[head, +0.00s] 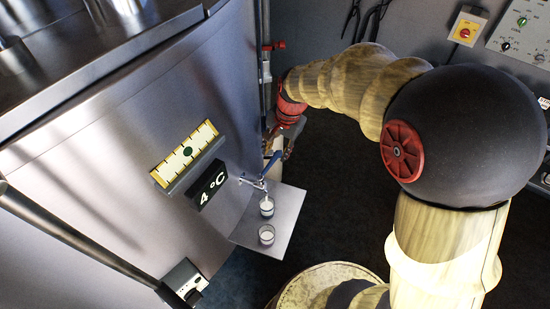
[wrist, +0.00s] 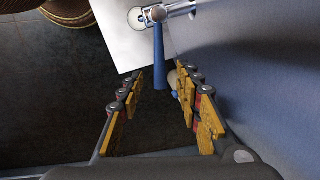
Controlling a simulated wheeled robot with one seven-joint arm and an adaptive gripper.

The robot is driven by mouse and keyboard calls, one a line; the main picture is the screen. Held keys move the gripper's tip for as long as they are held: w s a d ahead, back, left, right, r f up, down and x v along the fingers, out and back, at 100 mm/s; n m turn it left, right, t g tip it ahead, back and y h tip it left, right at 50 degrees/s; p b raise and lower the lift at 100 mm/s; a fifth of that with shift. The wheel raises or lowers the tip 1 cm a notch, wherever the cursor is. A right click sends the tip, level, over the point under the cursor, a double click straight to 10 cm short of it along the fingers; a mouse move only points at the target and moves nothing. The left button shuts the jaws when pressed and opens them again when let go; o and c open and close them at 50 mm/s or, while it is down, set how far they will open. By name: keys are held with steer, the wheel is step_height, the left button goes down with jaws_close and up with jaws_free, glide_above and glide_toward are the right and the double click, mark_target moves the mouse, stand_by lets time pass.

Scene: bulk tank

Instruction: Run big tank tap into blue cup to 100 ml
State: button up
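The big steel tank (head: 110,150) fills the left of the head view. Its metal tap (head: 254,184) sticks out low on the wall, with a blue lever (wrist: 159,62). A small cup (head: 267,208) with white in it stands under the spout. A second small cup (head: 266,236) stands nearer on the same shelf, also whitish inside. I cannot tell which cup is blue, how full either is, or whether milk is running. My gripper (wrist: 160,79) is open in the wrist view. The lever's free end lies between or just beyond its fingertips; contact is not clear.
The metal shelf (head: 283,222) is otherwise bare. A 4 °C display (head: 207,186) and a yellow gauge (head: 185,155) are on the tank wall left of the tap. A pipe with a red handle (head: 274,46) rises behind. Dark floor lies right of the shelf.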

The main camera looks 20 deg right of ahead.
mark_target(274, 157)
steer(key=shift+w+a+f, duration=0.15)
steer(key=shift+w+f, duration=0.05)
steer(key=shift+f, duration=0.8)
steer(key=shift+w+a+f, duration=0.1)
steer(key=shift+w+f, duration=0.05)
steer(key=shift+f, duration=0.8)
steer(key=shift+c, duration=0.2)
steer(key=c, duration=0.8)
jaws_close()
